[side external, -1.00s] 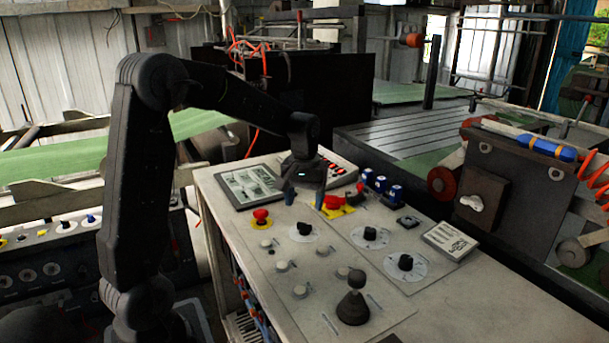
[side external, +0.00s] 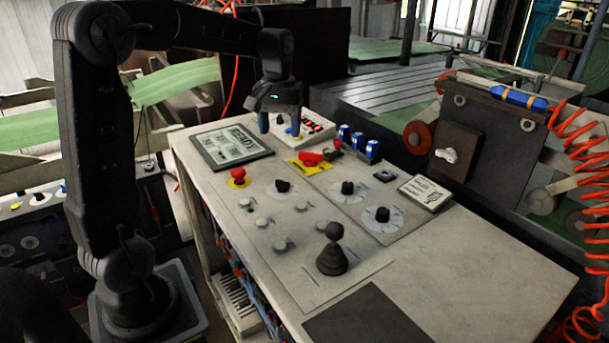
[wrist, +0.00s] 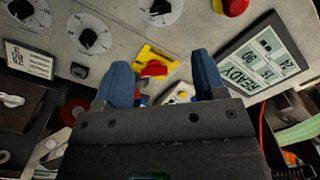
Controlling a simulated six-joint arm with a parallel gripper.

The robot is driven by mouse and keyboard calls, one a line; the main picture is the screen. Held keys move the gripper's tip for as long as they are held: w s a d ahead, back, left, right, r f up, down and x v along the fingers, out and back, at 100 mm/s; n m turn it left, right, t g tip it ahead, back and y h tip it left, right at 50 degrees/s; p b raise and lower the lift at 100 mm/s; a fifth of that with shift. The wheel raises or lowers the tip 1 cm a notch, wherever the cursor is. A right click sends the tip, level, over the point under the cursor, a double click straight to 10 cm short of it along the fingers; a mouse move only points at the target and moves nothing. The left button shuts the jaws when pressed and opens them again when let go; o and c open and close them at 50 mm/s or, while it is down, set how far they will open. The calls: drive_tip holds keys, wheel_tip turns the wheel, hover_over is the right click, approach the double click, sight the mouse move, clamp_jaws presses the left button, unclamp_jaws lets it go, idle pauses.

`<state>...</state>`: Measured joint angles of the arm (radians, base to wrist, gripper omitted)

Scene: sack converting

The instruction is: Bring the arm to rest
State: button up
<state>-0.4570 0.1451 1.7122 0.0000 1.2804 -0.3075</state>
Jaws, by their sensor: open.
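My gripper (side external: 278,128) is open and empty, held above the far end of the control panel (side external: 345,255). In the side view its fingers point down in front of a small white box with red keys (side external: 312,126). In the wrist view, my gripper's two blue fingertips (wrist: 163,82) are apart, with a red handle on a yellow plate (wrist: 154,69) showing between them. The red handle also shows in the side view (side external: 310,159), nearer the camera than the fingers. My arm is bent, reaching over the panel from the left.
A display reading READY (side external: 232,146) lies left of the gripper. A red mushroom button (side external: 238,173), several black knobs, blue switches (side external: 358,140) and a black joystick (side external: 332,252) stand up from the panel. A machine with an orange coiled hose (side external: 580,135) is at right.

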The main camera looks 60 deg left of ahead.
drive_tip(key=s+d+m+t, duration=0.5)
drive_tip(key=s+d+m, duration=0.3)
drive_tip(key=s+d, duration=0.8)
drive_tip(key=shift+s+d+f+m+t, duration=0.3)
drive_tip(key=shift+s+d+m, duration=0.1)
drive_tip(key=shift+d, duration=0.5)
drive_tip(key=shift+c, duration=0.5)
